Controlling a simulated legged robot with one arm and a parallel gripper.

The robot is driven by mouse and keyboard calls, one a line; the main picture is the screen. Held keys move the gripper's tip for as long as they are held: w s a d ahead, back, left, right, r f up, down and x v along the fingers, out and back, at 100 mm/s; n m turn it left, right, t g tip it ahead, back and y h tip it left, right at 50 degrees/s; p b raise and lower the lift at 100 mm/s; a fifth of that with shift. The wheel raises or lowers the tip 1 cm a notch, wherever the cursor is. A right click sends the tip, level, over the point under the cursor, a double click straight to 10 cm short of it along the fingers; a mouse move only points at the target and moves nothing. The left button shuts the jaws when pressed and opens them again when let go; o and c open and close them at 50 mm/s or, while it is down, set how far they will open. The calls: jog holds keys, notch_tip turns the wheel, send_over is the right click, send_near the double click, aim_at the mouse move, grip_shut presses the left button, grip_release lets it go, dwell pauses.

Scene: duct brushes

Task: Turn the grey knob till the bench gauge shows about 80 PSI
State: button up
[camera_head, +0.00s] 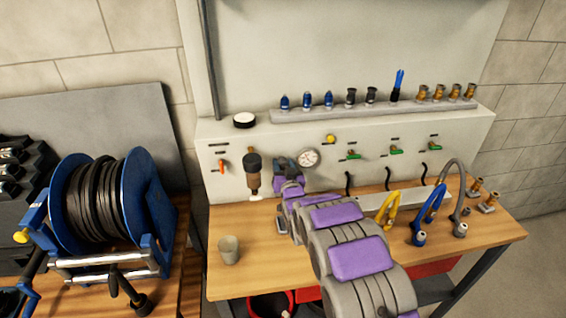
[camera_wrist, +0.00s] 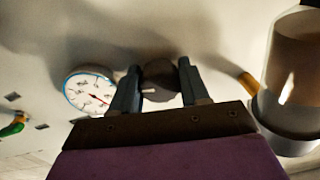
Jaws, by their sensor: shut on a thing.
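The bench gauge (camera_head: 307,158) is a round white dial on the upright panel. In the wrist view the gauge (camera_wrist: 90,92) stands just left of my gripper, with a red needle and a blue arc at its rim; the numbers are too small to read. The grey knob (camera_wrist: 160,84) is a dark round knob with a pale mark, between my two fingers. My gripper (camera_wrist: 155,85) is shut on the knob. In the head view my gripper (camera_head: 287,168) is at the panel left of the gauge, and my arm hides the knob.
A brown and clear filter bowl (camera_head: 253,174) hangs close left of my gripper; it looms at right in the wrist view. Green-handled valves (camera_head: 353,154) line the panel to the right. A cup (camera_head: 229,250) and coloured hoses (camera_head: 430,212) are on the wooden bench (camera_head: 240,280).

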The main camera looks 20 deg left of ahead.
jog(key=m+p, duration=0.2)
jog(key=m, duration=0.2)
jog(key=shift+m, duration=0.4)
jog(key=shift+f, duration=0.1)
jog(key=o, duration=1)
jog(key=shift+d, duration=0.1)
jog(key=p+v, duration=0.2)
jog(key=v, duration=1.5)
jog(key=shift+s+f, duration=0.15)
jog(key=shift+s, duration=0.05)
